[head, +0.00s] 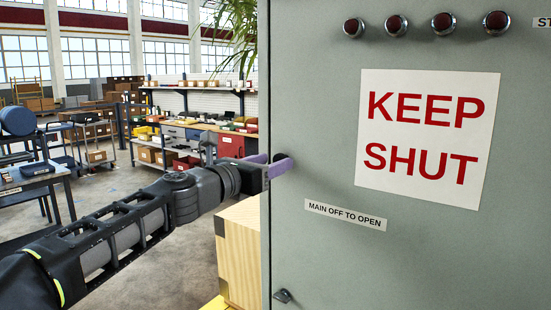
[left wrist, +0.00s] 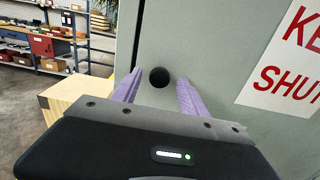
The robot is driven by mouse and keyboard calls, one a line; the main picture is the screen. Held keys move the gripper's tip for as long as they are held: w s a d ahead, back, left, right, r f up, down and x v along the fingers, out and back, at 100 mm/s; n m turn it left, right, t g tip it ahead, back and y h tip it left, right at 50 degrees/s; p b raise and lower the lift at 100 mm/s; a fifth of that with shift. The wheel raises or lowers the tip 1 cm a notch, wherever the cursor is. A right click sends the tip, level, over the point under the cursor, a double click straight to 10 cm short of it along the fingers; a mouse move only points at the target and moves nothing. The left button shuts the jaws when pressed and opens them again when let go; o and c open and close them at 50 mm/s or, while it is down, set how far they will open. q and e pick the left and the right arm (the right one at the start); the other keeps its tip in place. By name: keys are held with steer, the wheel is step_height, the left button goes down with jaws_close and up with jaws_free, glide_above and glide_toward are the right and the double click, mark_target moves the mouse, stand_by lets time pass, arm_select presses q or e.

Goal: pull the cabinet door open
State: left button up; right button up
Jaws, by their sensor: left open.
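The grey cabinet door (head: 400,240) fills the right of the head view and looks closed. It bears a white KEEP SHUT sign (head: 427,135) and a small MAIN OFF TO OPEN label (head: 345,214). In the left wrist view, a round dark knob (left wrist: 160,77) sits on the door (left wrist: 215,50) near its left edge. My left gripper (head: 273,163) is open at that edge, its purple fingers either side of the knob in the left wrist view. I cannot tell whether they touch it. The knob is hidden in the head view. My right gripper is not in view.
A pale wooden crate (head: 240,250) stands beside the cabinet, below my left gripper. Several round indicator knobs (head: 397,26) line the door's top. A small dark latch (head: 283,296) is low on the door. A workbench (head: 200,125) and open floor lie behind at left.

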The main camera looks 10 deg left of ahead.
arm_select(q)
steer(key=shift+x, duration=1)
steer(key=shift+s, duration=0.1)
steer(key=shift+c, duration=0.3)
jaws_close()
